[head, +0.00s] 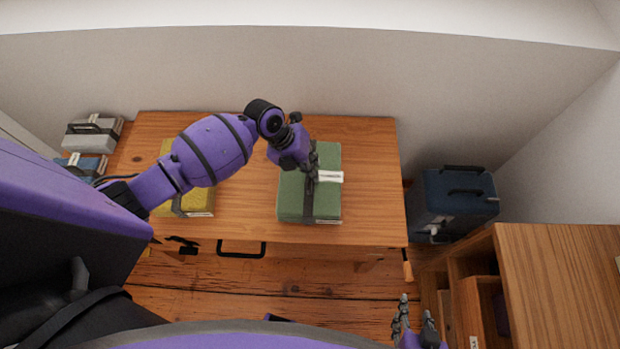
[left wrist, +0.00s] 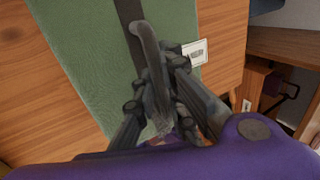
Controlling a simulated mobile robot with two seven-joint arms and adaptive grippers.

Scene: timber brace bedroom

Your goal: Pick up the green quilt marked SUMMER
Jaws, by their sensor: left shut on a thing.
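The green quilt (head: 293,200) is a folded block with a dark strap and a dark handle, lying on the wooden table. A white tag (head: 330,177) shows at its right side; its print is too small to read for sure. My left gripper (head: 312,174) is over the middle of the quilt, shut on its handle. In the left wrist view the curved dark handle (left wrist: 150,55) passes between the fingers of my left gripper (left wrist: 172,75), above the green cloth. My right gripper (head: 415,322) is at the bottom right, its fingers apart, empty, away from the quilt.
The wooden table (head: 365,160) has free room around the quilt. A yellow folded quilt (head: 196,201) lies left, partly behind my arm. Grey (head: 92,131) and blue (head: 80,165) bundles are at the far left. A dark blue bundle (head: 455,200) and a wooden cabinet (head: 560,270) stand right.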

